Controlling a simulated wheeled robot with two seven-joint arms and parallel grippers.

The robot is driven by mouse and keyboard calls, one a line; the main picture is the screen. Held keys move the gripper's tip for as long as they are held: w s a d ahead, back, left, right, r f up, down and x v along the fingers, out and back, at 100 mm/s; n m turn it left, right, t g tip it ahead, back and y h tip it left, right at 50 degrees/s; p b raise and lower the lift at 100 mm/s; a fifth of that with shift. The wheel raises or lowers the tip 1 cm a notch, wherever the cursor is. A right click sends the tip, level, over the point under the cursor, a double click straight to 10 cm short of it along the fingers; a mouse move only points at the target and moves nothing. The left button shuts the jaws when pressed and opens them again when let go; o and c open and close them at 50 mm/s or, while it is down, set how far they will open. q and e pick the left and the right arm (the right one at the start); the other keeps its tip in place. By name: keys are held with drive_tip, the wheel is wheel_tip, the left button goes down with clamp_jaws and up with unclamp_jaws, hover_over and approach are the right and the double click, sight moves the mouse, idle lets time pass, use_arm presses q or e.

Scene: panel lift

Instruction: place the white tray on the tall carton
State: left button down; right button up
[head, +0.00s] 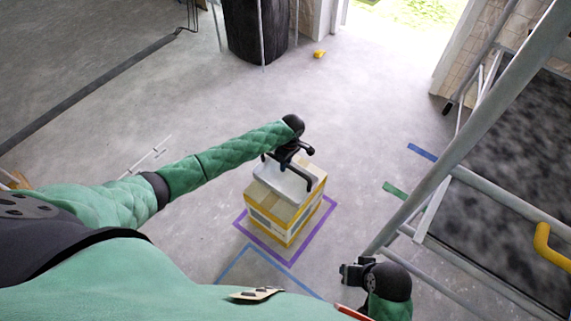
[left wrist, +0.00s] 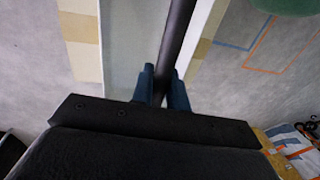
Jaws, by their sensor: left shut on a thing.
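The white tray (head: 286,181) has a dark handle and is at the top of the tall carton (head: 272,223), a white box with yellow edges. I cannot tell whether the tray rests on the carton or hangs just above it. My left gripper (head: 288,158) is above the tray and shut on its handle. In the left wrist view, the blue fingers (left wrist: 163,88) close around the dark bar, with the pale tray surface (left wrist: 128,50) below. My right gripper (head: 354,272) is low at the right, apart from the carton; its opening is unclear.
Purple tape (head: 318,225) surrounds the carton on the floor, with blue tape (head: 236,264) in front. A metal frame with rails (head: 470,110) stands at the right. A dark barrel (head: 256,30) is at the back.

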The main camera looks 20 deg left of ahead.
use_arm(q)
drive_tip(key=shift+f, duration=0.15)
drive_tip(key=c, duration=1.4)
unclamp_jaws()
drive_tip(key=shift+f, duration=0.1)
